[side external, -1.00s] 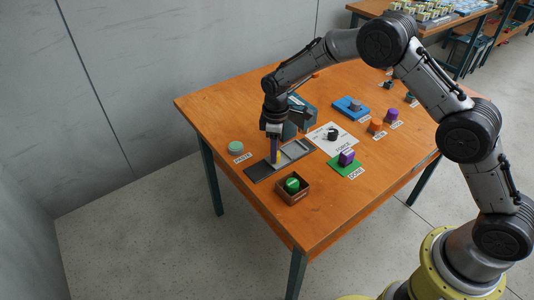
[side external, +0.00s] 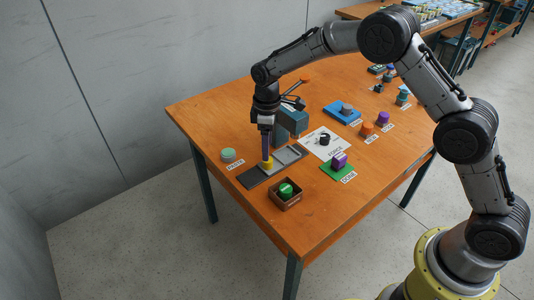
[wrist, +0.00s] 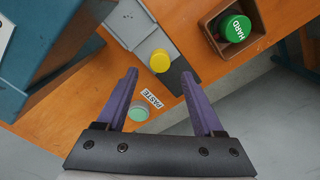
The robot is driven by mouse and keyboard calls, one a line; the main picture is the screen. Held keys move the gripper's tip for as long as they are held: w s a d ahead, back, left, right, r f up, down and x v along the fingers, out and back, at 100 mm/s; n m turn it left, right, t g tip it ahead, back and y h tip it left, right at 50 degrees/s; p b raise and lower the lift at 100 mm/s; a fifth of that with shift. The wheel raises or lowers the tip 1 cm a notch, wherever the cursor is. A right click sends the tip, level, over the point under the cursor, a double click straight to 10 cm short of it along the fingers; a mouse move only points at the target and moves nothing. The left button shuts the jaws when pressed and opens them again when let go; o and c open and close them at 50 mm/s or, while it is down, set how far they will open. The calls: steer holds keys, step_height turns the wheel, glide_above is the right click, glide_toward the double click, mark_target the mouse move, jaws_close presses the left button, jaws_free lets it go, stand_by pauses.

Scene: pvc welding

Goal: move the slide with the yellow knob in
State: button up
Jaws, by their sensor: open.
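The yellow knob (side external: 267,164) sits on the slide's flat grey plate (side external: 287,155), which lies in a dark track (side external: 254,178) on the orange table. In the wrist view the round yellow knob (wrist: 160,61) shows just beyond the fingertips, about midway between them, with the light grey plate (wrist: 130,22) beside it. My gripper (side external: 266,155) points straight down above the knob. Its two purple fingers (wrist: 158,74) are apart with nothing held between them. The fingers seem clear of the knob, with the tips a little above it.
A brown box (side external: 285,197) with a green HARD piece stands in front of the track. A pale green PASTE button (side external: 228,155) is to the left. A blue-grey machine (side external: 291,124) stands close behind. A purple knob on a green plate (side external: 338,163) lies right.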

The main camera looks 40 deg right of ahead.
step_height(320, 180, up, 9)
glide_above(279, 157)
steer(key=a, duration=0.6)
steer(key=shift+s+d+r, duration=0.2)
steer(key=shift+s+d, duration=0.05)
steer(key=shift+s, duration=0.2)
step_height(279, 157, down, 14)
steer(key=n, duration=0.6)
steer(key=shift+d, duration=0.1)
jaws_close()
stand_by(0.9)
